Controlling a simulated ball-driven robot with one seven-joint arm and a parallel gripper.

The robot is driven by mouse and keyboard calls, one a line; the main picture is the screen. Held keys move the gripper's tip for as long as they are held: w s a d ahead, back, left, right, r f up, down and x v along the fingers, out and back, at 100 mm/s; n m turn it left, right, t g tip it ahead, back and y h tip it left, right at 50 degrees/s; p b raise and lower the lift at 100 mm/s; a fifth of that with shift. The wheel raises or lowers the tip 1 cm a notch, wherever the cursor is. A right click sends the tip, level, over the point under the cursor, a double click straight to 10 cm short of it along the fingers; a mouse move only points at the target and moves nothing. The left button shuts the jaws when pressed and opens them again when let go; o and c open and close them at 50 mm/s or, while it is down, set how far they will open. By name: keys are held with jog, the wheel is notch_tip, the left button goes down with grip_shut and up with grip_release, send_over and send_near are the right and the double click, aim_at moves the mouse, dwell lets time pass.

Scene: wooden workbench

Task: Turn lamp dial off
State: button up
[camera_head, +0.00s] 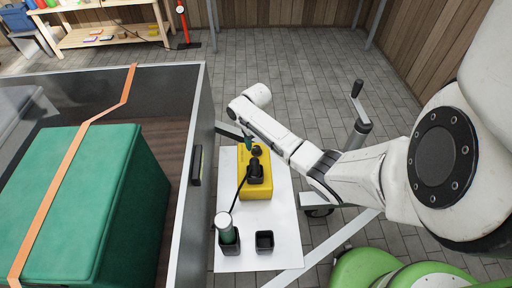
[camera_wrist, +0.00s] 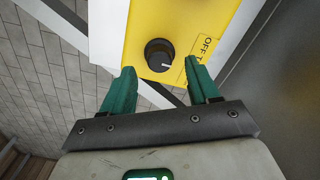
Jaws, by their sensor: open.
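The lamp dial (camera_wrist: 160,55) is a black round knob with a white pointer line, on the face of a yellow box (camera_wrist: 135,20). An "OFF" label is printed on the box to the right of the dial. My gripper (camera_wrist: 160,82) is open, its two green fingertips apart and just short of the dial in the wrist view. Nothing is between the fingers. In the head view the yellow box (camera_head: 257,188) stands on a white surface with a black part on top. My gripper (camera_head: 248,145) is at the box's far end there, mostly hidden.
A white board (camera_head: 282,200) holds the box, a green-and-white cylinder (camera_head: 223,228) in a black holder and an empty black cup (camera_head: 265,241). A dark case with a green box (camera_head: 120,215) stands left. A crank handle (camera_head: 358,110) rises to the right. Green round shapes sit lower right.

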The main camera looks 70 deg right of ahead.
aim_at(257, 150)
jog(key=shift+f+b, duration=0.3)
jog(key=shift+f, duration=1.15)
jog(key=c, duration=1)
